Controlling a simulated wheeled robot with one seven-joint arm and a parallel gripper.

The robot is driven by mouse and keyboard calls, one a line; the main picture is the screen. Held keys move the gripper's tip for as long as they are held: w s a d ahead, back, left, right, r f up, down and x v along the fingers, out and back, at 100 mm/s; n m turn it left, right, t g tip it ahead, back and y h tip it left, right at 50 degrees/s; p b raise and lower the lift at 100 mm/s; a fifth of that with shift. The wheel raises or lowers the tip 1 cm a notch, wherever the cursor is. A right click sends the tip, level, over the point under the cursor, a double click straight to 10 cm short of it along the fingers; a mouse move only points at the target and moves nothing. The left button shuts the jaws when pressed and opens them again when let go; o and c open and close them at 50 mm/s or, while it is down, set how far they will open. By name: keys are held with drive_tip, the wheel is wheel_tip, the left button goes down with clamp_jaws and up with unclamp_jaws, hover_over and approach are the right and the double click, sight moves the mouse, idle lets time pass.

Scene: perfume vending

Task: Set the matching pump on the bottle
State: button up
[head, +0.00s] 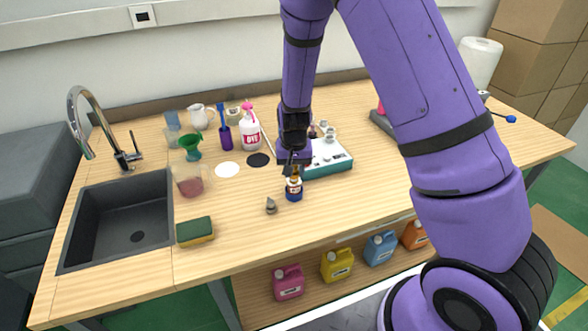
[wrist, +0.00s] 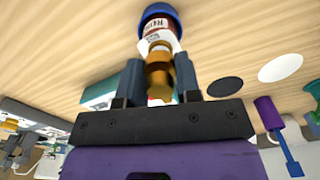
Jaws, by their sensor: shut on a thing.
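The bottle (head: 294,190) stands upright on the table, with a blue lower part and a pale label. It also shows at the top of the wrist view (wrist: 159,22), where it looks brown with a white label and a blue end. My gripper (head: 294,168) is right above the bottle, pointing down. In the wrist view my gripper (wrist: 158,76) is shut on a gold pump (wrist: 159,70). The pump lines up with the bottle's neck; I cannot tell whether it is seated. A small grey nozzle-like piece (head: 271,206) stands left of the bottle.
A white and teal tray (head: 330,160) with small parts lies behind the bottle. A white disc (head: 228,170), a black disc (head: 259,160) and a white-pink bottle (head: 250,131) are to the left. A sponge (head: 195,232) lies by the sink (head: 115,222). The table's front right is clear.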

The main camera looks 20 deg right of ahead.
drive_tip(key=shift+f, duration=0.3)
idle(1.0)
drive_tip(key=o, duration=1.5)
drive_tip(key=shift+r, duration=3.75)
